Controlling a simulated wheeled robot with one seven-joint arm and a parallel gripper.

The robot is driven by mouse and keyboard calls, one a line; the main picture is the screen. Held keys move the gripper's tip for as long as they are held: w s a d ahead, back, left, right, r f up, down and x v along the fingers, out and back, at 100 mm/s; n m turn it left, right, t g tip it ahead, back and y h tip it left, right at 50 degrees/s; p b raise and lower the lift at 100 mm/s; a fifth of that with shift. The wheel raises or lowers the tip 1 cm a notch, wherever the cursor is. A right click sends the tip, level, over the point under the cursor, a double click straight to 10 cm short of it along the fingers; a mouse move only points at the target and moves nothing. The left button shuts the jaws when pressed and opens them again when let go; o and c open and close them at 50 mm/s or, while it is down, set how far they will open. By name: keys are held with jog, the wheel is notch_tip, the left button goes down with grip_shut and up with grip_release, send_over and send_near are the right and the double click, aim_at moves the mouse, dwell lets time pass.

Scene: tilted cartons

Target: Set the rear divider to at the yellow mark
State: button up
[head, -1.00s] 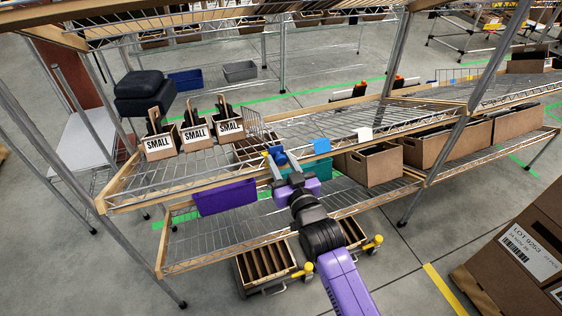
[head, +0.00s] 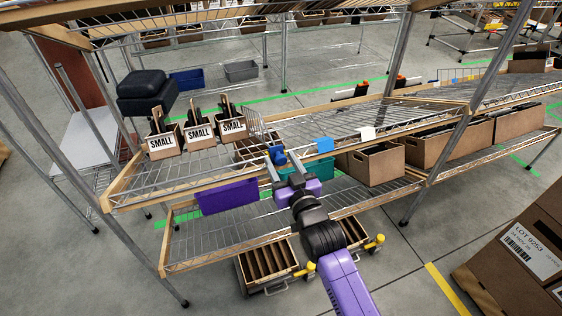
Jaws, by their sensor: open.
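A wire divider (head: 256,127) stands on the upper shelf, right of the cartons marked SMALL. A blue block (head: 278,155) sits at its near end on the shelf's front edge, with a small bit of yellow (head: 267,154) just left of it. Another wire divider (head: 462,74) stands farther back on the right shelf, with small coloured tags near it. I cannot tell from the picture which is called rear. My gripper (head: 284,166) is open and empty, its two fingers pointing at the blue block from the front. Contact is too small to tell.
Blue (head: 324,145) and white (head: 367,133) tags mark the front edge to the right. Tilted SMALL cartons (head: 200,133) stand to the left. A purple bin (head: 228,196), a teal bin (head: 319,168) and a brown carton (head: 374,164) are below. Shelf right of the divider is clear.

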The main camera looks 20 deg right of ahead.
jog(key=s, duration=0.7)
jog(key=shift+s, duration=0.25)
jog(key=s+r+g+p, duration=0.1)
jog(key=s+r+p, duration=0.1)
jog(key=s, duration=1.1)
jog(key=s+r+g+p, duration=0.1)
jog(key=s+r, duration=0.3)
jog(key=s, duration=1)
jog(key=s+r+g+p, duration=0.1)
jog(key=s+r+p, duration=0.2)
jog(key=s, duration=1.1)
jog(key=shift+p, duration=0.3)
jog(key=shift+s+f, duration=0.1)
